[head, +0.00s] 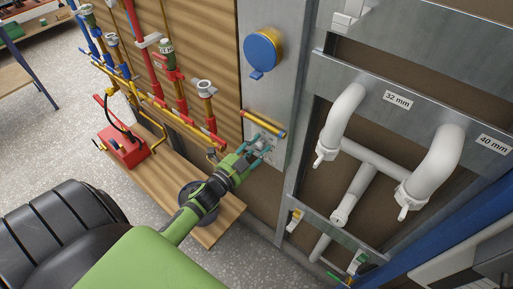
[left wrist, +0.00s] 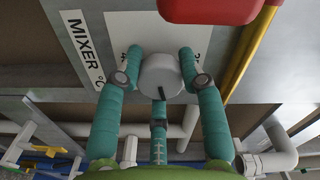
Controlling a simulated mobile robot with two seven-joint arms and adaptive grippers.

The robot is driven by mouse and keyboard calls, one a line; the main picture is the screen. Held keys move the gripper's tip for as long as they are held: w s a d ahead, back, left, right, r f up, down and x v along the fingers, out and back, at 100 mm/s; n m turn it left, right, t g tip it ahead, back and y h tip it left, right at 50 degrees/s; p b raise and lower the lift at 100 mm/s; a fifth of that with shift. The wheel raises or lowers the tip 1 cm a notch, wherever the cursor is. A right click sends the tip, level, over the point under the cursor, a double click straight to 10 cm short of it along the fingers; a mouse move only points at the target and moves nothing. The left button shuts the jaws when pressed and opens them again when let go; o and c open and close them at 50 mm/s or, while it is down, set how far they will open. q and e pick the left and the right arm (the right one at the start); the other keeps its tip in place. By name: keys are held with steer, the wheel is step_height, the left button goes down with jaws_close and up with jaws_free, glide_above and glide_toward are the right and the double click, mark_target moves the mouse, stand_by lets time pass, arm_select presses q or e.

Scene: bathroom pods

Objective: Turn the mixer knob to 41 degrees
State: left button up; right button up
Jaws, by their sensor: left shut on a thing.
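In the head view the knob is largely hidden by the fingers. My right gripper is not in view.
A yellow bar (head: 263,124) lies just above the knob, and a blue round disc (head: 262,50) is higher on the metal panel (head: 285,65). White pipes (head: 435,165) stand in a frame at right. Red and yellow pipework (head: 180,105) is at left.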

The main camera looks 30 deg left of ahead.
arm_select(q)
steer(key=shift+m, duration=1.1)
steer(key=o, duration=1.2)
steer(key=shift+c, duration=0.2)
steer(key=s+a, duration=0.1)
steer(key=s, duration=1.1)
